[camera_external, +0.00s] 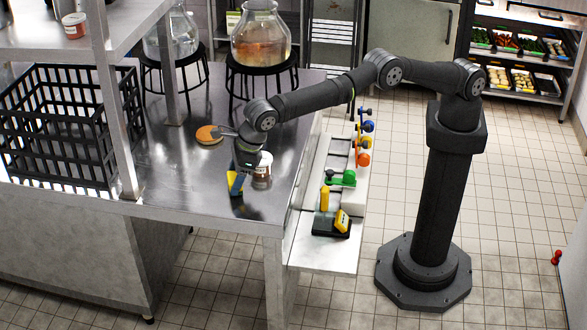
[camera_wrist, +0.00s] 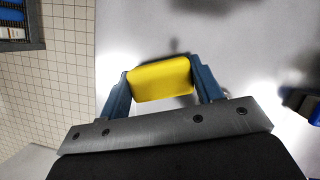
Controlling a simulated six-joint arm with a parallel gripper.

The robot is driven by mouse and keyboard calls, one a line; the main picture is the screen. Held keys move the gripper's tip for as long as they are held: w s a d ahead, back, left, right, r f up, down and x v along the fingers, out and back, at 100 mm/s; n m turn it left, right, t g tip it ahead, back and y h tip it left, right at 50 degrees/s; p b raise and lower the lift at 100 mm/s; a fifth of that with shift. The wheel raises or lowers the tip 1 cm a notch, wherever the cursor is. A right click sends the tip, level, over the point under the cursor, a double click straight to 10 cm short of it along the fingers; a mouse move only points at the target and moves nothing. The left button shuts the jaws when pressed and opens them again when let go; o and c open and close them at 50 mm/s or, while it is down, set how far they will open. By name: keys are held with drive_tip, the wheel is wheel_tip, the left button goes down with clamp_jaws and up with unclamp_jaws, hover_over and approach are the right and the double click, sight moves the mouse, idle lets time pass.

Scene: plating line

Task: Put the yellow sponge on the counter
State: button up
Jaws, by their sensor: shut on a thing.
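The yellow sponge (camera_wrist: 160,80) is between the two blue fingers of my gripper (camera_wrist: 162,84) in the wrist view, and the gripper is shut on it. In the external view my gripper (camera_external: 237,185) points down over the front right part of the metal counter (camera_external: 195,195). There the sponge (camera_external: 231,177) shows as a small yellow patch, partly hidden by the fingers. The sponge is close to the counter top; I cannot tell whether it touches it.
A white jar with a reddish label (camera_external: 263,166) stands right beside my gripper. A round orange-topped item (camera_external: 208,134) lies behind. A black crate (camera_external: 75,69) stands at left. A glass flask (camera_external: 261,38) sits on a stand. A lower side shelf (camera_external: 342,257) holds coloured tools.

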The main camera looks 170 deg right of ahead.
drive_tip(key=shift+f, duration=0.5)
drive_tip(key=shift+f, duration=0.15)
drive_tip(key=o, duration=0.9)
drive_tip(key=shift+o, duration=0.2)
drive_tip(key=v, duration=1.2)
